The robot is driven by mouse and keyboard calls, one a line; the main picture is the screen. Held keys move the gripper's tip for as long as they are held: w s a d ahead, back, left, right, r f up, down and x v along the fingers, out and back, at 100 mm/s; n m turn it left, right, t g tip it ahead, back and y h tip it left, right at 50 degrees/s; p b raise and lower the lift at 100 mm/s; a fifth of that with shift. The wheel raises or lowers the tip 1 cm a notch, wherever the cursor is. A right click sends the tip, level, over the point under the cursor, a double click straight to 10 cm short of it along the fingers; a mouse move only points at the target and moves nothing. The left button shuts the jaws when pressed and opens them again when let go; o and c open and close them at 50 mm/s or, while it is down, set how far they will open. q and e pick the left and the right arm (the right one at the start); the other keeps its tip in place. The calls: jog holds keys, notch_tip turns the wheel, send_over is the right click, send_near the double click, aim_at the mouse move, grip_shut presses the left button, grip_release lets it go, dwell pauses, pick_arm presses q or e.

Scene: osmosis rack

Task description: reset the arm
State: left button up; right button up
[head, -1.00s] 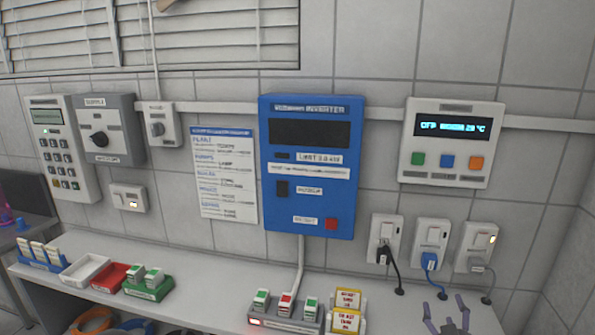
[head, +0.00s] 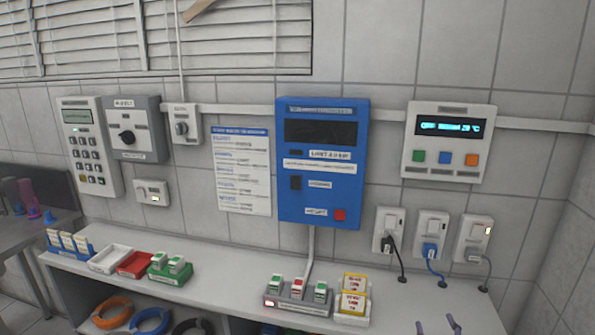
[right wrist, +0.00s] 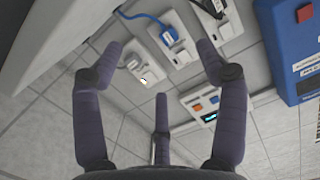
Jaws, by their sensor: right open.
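My right gripper (head: 437,325) shows only as dark purple fingertips at the bottom edge of the head view, over the front of the white counter (head: 395,315). In the right wrist view my right gripper (right wrist: 160,60) has its purple fingers spread wide, with nothing between them. The wrist view is turned and looks at the wall switches and sockets, apart from the fingers. Most of the right arm is out of the head view. My left gripper is not in view.
A blue inverter box (head: 322,200), a white display panel (head: 447,165) and several plugged sockets (head: 431,228) are on the tiled wall. The counter carries a grey module rack (head: 297,305), yellow-edged cards (head: 353,300) and small trays (head: 110,259). Coiled cables (head: 112,312) lie below.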

jog(key=s+a+f+g+y+p, duration=0.2)
jog(key=s+a+f+g, duration=0.15)
jog(key=a+f, duration=0.55)
jog(key=s+a+f+g+y+p, duration=0.1)
jog(key=s+a+f+g+y, duration=0.2)
jog(key=f, duration=0.9)
jog(key=s+a+f+g+y+p, duration=0.1)
jog(key=s+a+f+g, duration=0.3)
jog(key=s, duration=0.5)
jog(key=s+a+f+g+y+p, duration=0.1)
jog(key=s+a+f+g+p, duration=0.1)
jog(key=s+a+f+g, duration=0.3)
jog(key=s+a+f, duration=0.2)
jog(key=s+a, duration=0.1)
jog(key=shift+s+a+n, duration=0.2)
jog(key=shift+s+n, duration=0.2)
jog(key=shift+f, duration=0.1)
